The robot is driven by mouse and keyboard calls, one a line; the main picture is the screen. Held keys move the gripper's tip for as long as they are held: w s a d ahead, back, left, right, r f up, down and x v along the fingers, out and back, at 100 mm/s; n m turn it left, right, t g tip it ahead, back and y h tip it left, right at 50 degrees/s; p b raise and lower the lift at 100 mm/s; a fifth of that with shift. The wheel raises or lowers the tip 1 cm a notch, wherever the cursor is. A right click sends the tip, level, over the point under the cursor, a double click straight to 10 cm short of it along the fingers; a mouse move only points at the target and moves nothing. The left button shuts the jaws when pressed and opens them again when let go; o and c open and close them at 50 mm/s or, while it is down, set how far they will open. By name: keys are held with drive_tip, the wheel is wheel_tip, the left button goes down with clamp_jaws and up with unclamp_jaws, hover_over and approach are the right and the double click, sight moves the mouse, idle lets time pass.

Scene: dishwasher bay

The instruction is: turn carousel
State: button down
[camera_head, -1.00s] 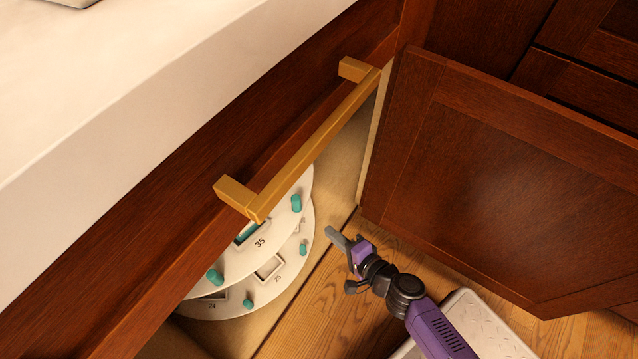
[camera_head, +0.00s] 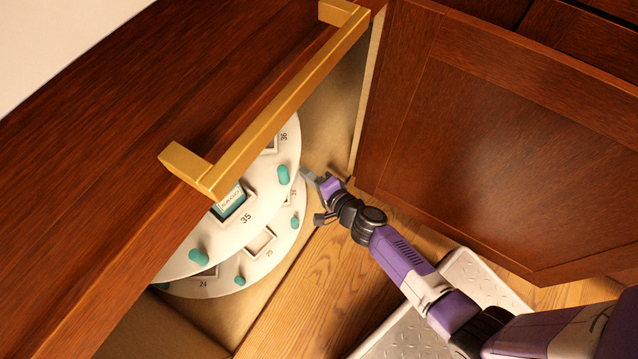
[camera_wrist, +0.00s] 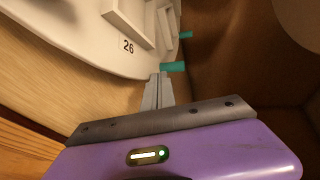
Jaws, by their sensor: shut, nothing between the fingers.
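The carousel has two white round tiers inside the open cabinet. The upper tier (camera_head: 262,205) shows slots numbered 35 and 36, and a box sits in slot 35. The lower tier (camera_head: 222,279) shows slots 24, 25 and 26. Teal pegs stand along both rims, such as one by slot 36 (camera_head: 283,175). My gripper (camera_head: 307,175) is shut and empty at the right edge of the lower tier. In the wrist view my gripper's fingertips (camera_wrist: 158,80) lie close to a teal peg (camera_wrist: 173,67) near slot 26. I cannot tell whether they touch it.
A gold handle (camera_head: 270,115) juts out above the carousel on the cabinet front. The open cabinet door (camera_head: 480,150) stands to the right of my arm.

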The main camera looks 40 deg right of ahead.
drive_tip(key=shift+w, duration=1.35)
